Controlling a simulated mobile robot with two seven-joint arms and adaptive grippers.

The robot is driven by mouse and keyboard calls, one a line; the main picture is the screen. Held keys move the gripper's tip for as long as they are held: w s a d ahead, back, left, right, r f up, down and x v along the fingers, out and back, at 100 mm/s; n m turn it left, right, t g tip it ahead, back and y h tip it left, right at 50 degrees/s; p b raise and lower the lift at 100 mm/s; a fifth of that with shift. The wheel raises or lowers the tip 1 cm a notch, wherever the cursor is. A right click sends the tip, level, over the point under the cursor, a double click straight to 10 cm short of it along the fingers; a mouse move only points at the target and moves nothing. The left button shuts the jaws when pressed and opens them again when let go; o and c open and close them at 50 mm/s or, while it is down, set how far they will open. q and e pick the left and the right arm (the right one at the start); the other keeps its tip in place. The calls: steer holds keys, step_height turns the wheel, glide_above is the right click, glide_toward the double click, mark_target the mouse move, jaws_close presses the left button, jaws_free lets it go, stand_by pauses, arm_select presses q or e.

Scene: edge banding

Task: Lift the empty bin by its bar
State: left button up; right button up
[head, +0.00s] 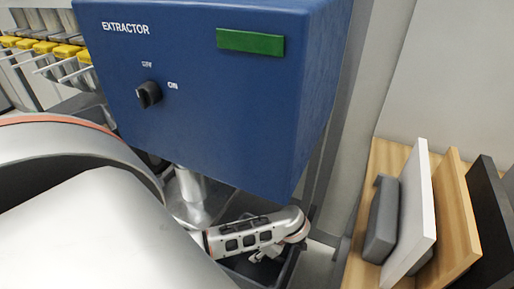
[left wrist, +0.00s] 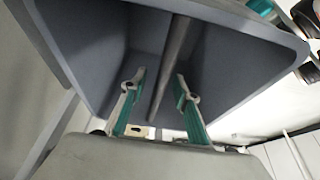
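The bin is a dark grey, open container. In the left wrist view the bin (left wrist: 235,65) fills the upper middle, and the inside that shows is empty. Its bar (left wrist: 175,55) crosses the opening as a thin grey rod. My left gripper (left wrist: 158,88) is open, with one teal finger on each side of the bar and a gap visible on both sides. In the head view the bin (head: 287,272) is partly hidden under the blue extractor and behind my left arm, whose gripper (head: 265,252) shows only in part at the bin. My right gripper is not in view.
The blue extractor box (head: 210,95) hangs close above the bin, with a knob (head: 149,94) and a green plate (head: 250,42). Panels (head: 412,215) and a grey block (head: 381,220) stand on a wooden rack at right. Yellow-topped tools (head: 50,47) are at upper left.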

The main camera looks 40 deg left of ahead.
arm_select(q)
steer(key=shift+f, duration=0.25)
stand_by(0.4)
jaws_close()
